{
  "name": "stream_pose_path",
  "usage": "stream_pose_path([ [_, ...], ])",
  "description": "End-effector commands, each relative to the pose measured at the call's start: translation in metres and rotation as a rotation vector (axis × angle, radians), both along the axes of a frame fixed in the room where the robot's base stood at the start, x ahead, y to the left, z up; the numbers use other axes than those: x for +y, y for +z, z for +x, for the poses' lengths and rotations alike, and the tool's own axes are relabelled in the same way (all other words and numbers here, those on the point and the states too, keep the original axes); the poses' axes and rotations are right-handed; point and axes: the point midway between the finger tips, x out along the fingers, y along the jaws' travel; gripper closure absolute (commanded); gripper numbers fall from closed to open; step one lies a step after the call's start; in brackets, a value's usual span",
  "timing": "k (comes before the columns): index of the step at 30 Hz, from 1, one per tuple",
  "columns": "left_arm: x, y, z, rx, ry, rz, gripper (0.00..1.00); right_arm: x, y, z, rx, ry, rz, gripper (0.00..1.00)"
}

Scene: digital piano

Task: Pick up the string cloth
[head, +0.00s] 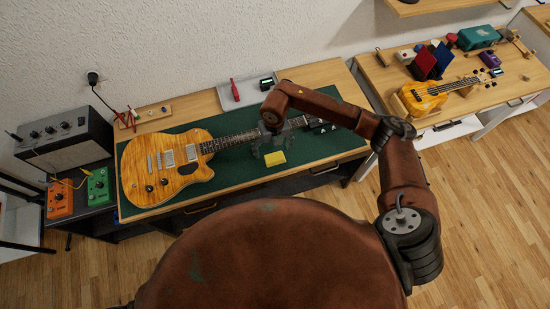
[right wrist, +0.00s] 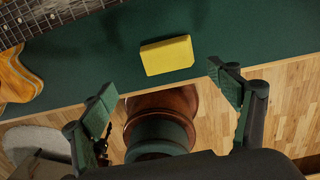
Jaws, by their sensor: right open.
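The string cloth (head: 275,159) is a small yellow rectangular piece lying on the green mat, just in front of the guitar neck. In the right wrist view the cloth (right wrist: 167,55) lies beyond my fingertips, roughly between the lines of the two fingers. My right gripper (head: 262,146) hangs close to the cloth, on its left and wall side in the head view. In the right wrist view its fingers (right wrist: 163,90) are spread wide with nothing between them. My left gripper is out of view.
An orange-yellow electric guitar (head: 165,165) lies on the green mat (head: 315,150) with its neck behind the cloth. A grey tray (head: 245,95) with a red-handled tool (head: 235,89) is near the wall. A second bench (head: 380,80) holds a ukulele (head: 435,93). Mat around the cloth's front is clear.

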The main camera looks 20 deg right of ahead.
Motion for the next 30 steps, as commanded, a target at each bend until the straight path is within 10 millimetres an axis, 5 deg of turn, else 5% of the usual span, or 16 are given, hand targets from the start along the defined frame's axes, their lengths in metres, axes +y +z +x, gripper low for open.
stream_pose_path([
  [3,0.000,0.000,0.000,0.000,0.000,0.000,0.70,-0.012,-0.008,0.003,0.001,-0.010,-0.043,0.18],
  [21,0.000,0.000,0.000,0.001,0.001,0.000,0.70,-0.011,-0.075,0.002,0.002,-0.009,-0.038,0.18],
  [30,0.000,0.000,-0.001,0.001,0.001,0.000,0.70,-0.010,-0.077,0.002,0.000,-0.007,-0.037,0.22],
])
